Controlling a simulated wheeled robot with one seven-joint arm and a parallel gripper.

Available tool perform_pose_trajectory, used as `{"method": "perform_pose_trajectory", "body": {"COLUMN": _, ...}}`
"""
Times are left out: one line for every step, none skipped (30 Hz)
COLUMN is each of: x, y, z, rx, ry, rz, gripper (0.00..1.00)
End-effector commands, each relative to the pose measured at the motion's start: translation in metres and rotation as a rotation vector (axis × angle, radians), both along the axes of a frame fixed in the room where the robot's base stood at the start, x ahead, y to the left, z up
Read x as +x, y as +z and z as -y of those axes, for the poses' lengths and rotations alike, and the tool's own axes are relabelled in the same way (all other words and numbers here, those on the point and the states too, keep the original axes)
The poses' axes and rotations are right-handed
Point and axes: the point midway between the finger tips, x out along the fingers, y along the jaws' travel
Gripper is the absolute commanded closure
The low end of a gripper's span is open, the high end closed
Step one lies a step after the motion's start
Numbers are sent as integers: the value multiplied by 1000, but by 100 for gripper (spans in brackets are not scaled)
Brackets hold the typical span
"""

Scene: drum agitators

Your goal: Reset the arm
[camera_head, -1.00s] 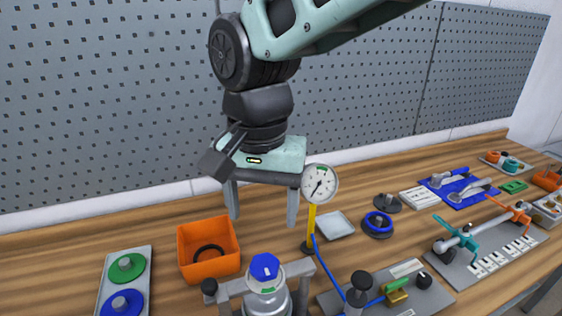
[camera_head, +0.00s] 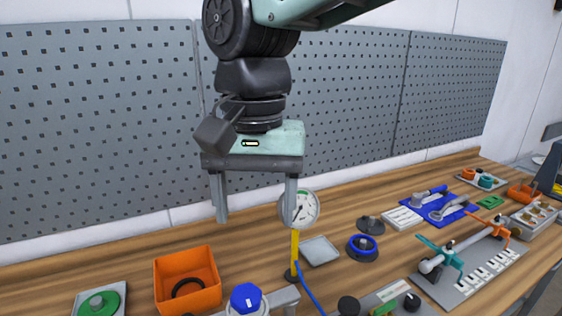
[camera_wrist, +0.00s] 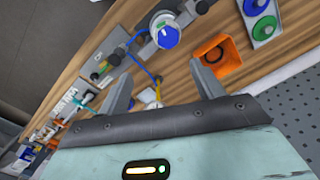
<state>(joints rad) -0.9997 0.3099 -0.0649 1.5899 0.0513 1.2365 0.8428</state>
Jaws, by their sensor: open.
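My gripper (camera_head: 255,203) hangs above the wooden bench with its two fingers spread apart and nothing between them. In the head view its right finger overlaps the white dial gauge (camera_head: 303,207) on a yellow post; I cannot tell the distance between them. The fingers also show in the wrist view (camera_wrist: 162,85), wide apart and empty. My gripper is above and behind a blue-capped metal vessel (camera_head: 246,298), which is cut off by the lower edge of the head view.
An orange bin (camera_head: 187,282) holding a dark ring stands left on the bench. A grey tray (camera_head: 320,251), a blue-ringed knob (camera_head: 362,247) and a plate with teal and orange clamps (camera_head: 470,268) lie right. A pegboard (camera_head: 100,125) stands behind.

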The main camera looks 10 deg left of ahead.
Motion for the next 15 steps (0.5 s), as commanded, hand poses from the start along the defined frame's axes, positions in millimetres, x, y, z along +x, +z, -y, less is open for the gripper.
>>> {"method": "perform_pose_trajectory", "body": {"x": -2, "y": -14, "z": 19, "rx": 9, "ry": 31, "rz": -12, "gripper": 33}}
{"method": "perform_pose_trajectory", "body": {"x": -4, "y": -22, "z": 29, "rx": 17, "ry": 60, "rz": -17, "gripper": 33}}
{"method": "perform_pose_trajectory", "body": {"x": -9, "y": -34, "z": 44, "rx": 27, "ry": 102, "rz": -23, "gripper": 33}}
{"method": "perform_pose_trajectory", "body": {"x": -13, "y": -43, "z": 55, "rx": 37, "ry": 136, "rz": -25, "gripper": 33}}
{"method": "perform_pose_trajectory", "body": {"x": -18, "y": -52, "z": 67, "rx": 44, "ry": 170, "rz": -26, "gripper": 33}}
{"method": "perform_pose_trajectory", "body": {"x": -26, "y": -64, "z": 82, "rx": 54, "ry": 216, "rz": -23, "gripper": 33}}
{"method": "perform_pose_trajectory", "body": {"x": -31, "y": -73, "z": 93, "rx": 60, "ry": 247, "rz": -21, "gripper": 33}}
{"method": "perform_pose_trajectory", "body": {"x": -38, "y": -83, "z": 105, "rx": 64, "ry": 282, "rz": -18, "gripper": 33}}
{"method": "perform_pose_trajectory", "body": {"x": -46, "y": -95, "z": 120, "rx": 67, "ry": 326, "rz": -12, "gripper": 33}}
{"method": "perform_pose_trajectory", "body": {"x": -53, "y": -104, "z": 131, "rx": 68, "ry": 357, "rz": -6, "gripper": 33}}
{"method": "perform_pose_trajectory", "body": {"x": -60, "y": -112, "z": 142, "rx": 69, "ry": 389, "rz": 0, "gripper": 33}}
{"method": "perform_pose_trajectory", "body": {"x": -68, "y": -123, "z": 155, "rx": 67, "ry": 426, "rz": 7, "gripper": 33}}
{"method": "perform_pose_trajectory", "body": {"x": -74, "y": -131, "z": 165, "rx": 65, "ry": 452, "rz": 11, "gripper": 33}}
{"method": "perform_pose_trajectory", "body": {"x": -80, "y": -138, "z": 174, "rx": 62, "ry": 477, "rz": 17, "gripper": 33}}
{"method": "perform_pose_trajectory", "body": {"x": -87, "y": -146, "z": 184, "rx": 57, "ry": 505, "rz": 24, "gripper": 33}}
